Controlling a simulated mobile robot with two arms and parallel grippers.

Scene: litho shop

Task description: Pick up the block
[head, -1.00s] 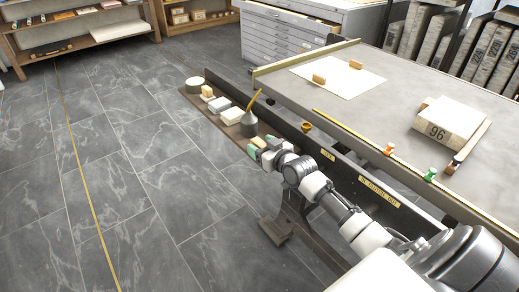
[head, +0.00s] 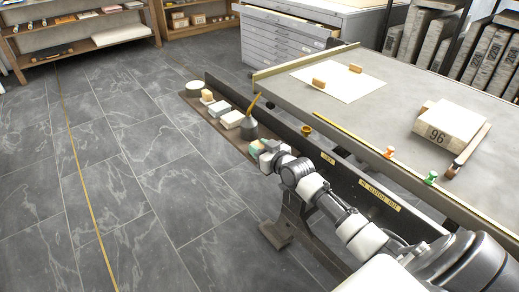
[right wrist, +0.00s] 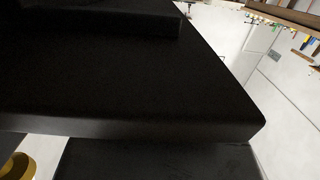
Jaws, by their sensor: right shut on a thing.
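My right gripper (head: 264,149) is at the near end of the narrow side tray, beside the grey pot. It is shut on a small pale green and tan block (head: 255,147) at its tip, partly hidden by the jaws. I cannot tell whether the block is clear of the tray. The right wrist view is mostly filled by close dark surfaces and does not show the block clearly. My left gripper is not in view.
The tray (head: 215,118) also holds a white block (head: 219,108), a cream block (head: 232,119), a grey pot (head: 249,130) and a round tin (head: 194,88). A brass cup (head: 306,130) is near the tabletop edge. The stone block marked 96 (head: 448,126) lies on the table (head: 385,110).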

